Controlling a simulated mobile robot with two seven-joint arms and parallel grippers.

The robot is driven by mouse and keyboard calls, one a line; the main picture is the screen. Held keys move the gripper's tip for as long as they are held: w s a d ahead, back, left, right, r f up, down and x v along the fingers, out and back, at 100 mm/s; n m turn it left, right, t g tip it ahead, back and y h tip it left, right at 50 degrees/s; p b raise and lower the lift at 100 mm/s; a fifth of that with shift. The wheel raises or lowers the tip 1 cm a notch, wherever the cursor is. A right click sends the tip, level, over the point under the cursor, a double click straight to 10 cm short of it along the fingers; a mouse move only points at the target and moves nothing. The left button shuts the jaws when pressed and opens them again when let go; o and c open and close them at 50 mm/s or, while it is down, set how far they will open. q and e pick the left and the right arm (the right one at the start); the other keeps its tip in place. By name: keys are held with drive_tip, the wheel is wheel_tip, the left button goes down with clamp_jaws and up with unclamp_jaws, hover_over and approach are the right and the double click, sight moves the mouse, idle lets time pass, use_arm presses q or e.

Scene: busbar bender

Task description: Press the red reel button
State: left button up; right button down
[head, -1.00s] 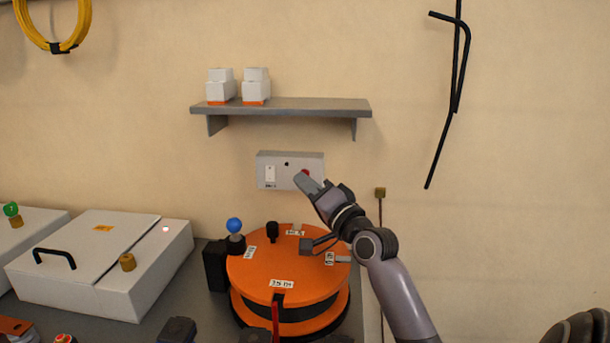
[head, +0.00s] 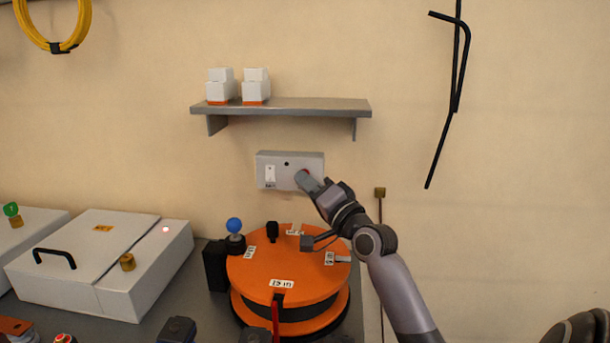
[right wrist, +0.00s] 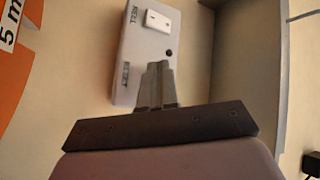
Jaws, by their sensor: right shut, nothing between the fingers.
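A pale grey control box (head: 264,166) is on the wall below the shelf, with a white switch and a small black dot on its front. My left gripper is not in view.
An orange drum (head: 270,268) with labels and a blue-knobbed post stands on the bench below the box. A grey shelf (head: 290,107) with white-and-orange boxes is above. A white cabinet (head: 90,280) stands at left. Bent black rods hang on the wall at right.

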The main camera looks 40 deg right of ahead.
idle(0.4)
drive_tip(key=shift+s+a+p, duration=0.3)
drive_tip(key=shift+a+p, duration=0.05)
drive_tip(key=shift+p, duration=0.05)
drive_tip(key=s+a+p, duration=0.1)
drive_tip(key=s+a, duration=0.1)
drive_tip(key=s+a+p, duration=0.1)
drive_tip(key=a, duration=0.1)
drive_tip(key=shift+s+a+p, duration=0.35)
drive_tip(key=shift+p, duration=0.05)
idle(1.0)
